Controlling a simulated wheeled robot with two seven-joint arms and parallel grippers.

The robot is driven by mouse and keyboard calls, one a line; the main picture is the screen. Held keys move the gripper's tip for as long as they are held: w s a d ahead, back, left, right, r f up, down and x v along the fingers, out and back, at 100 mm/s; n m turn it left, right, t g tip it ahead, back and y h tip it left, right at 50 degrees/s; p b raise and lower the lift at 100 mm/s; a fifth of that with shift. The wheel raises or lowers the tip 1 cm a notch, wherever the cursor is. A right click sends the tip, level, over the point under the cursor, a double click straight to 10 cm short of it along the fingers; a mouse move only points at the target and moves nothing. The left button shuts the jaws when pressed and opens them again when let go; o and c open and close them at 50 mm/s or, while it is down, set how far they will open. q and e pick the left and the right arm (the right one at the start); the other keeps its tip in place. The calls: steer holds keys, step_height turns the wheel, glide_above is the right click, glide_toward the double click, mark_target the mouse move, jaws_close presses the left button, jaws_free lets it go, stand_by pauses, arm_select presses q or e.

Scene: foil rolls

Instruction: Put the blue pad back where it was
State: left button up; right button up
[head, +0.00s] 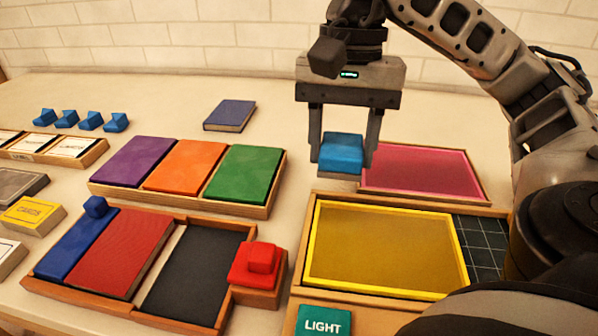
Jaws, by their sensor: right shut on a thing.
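My right gripper (343,150) points down with its two fingers on either side of a light blue pad (341,152) with a paler lower edge. It is shut on this pad. In the picture the pad overlaps the left edge of the pink-filled frame (420,170); it seems to be held above the table, though the gap beneath is hard to judge. A darker blue piece with a small knob (72,247) lies in the left slot of the front tray (120,308). My left gripper is not in view.
Purple, orange and green pads sit in a wooden tray (185,202). A yellow-rimmed frame (385,245) stands at front right, a red knobbed block (255,265) left of it. A dark blue book (230,115) lies behind.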

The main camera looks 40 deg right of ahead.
steer(key=w, duration=0.1)
steer(key=w+d+f, duration=0.1)
steer(key=w+f, duration=0.1)
steer(key=w, duration=0.1)
steer(key=shift+w+d, duration=0.1)
steer(key=shift+d, duration=0.1)
glide_above(305, 186)
steer(key=f, duration=0.5)
steer(key=shift+s+f, duration=0.2)
steer(key=shift+s, duration=0.1)
steer(key=shift+w+f, duration=0.2)
steer(key=shift+f, duration=0.05)
steer(key=f, duration=0.3)
steer(key=shift+w+d+f, duration=0.15)
steer(key=shift+w+f, duration=0.05)
steer(key=shift+f, duration=0.05)
steer(key=shift+f, duration=0.1)
steer(key=shift+f, duration=0.15)
steer(key=o, duration=0.8)
steer(key=shift+c, duration=0.2)
